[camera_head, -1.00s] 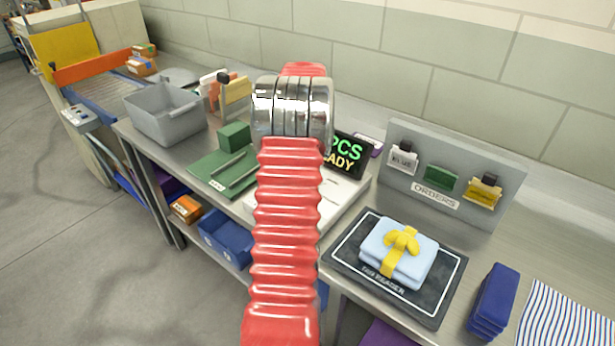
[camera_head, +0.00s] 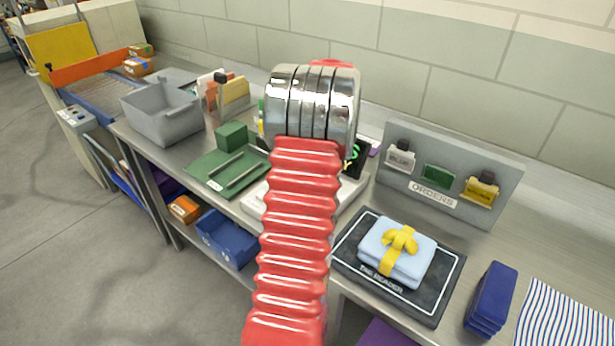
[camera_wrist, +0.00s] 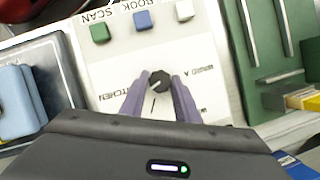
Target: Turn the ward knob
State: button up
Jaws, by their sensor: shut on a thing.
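The ward knob (camera_wrist: 159,82) is a small dark round knob on a white panel (camera_wrist: 110,75) in the wrist view. A light mark shows on its top. Printed words, upside down, stand around it; one reads KITCHEN. My gripper (camera_wrist: 158,88) has its two purple fingers on either side of the knob, shut on it. In the head view, my red arm hides the gripper and the knob. Part of the white panel (camera_head: 252,200) shows left of the arm.
Green, blue (camera_wrist: 142,20) and white buttons line the panel. A green mat (camera_head: 215,172) with rails lies left of it. A tag reader (camera_head: 350,262) bearing a blue folded bundle (camera_head: 395,262) with a yellow bow is at right. An orders board (camera_head: 410,180) stands behind.

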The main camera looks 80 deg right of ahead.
jog(key=shift+s+m+t+h, duration=0.15)
jog(key=shift+m+h, duration=0.25)
jog(key=shift+m, duration=0.7)
jog(key=shift+s+m+t+h, duration=0.1)
jog(key=shift+m+t+h, duration=0.25)
jog(key=shift+m, duration=0.75)
jog(key=o, duration=1)
jog(key=shift+w+a, duration=0.1)
jog(key=shift+o, duration=0.2)
jog(key=shift+r, duration=0.1)
jog(key=v, duration=1.3)
jog(key=shift+r, duration=0.3)
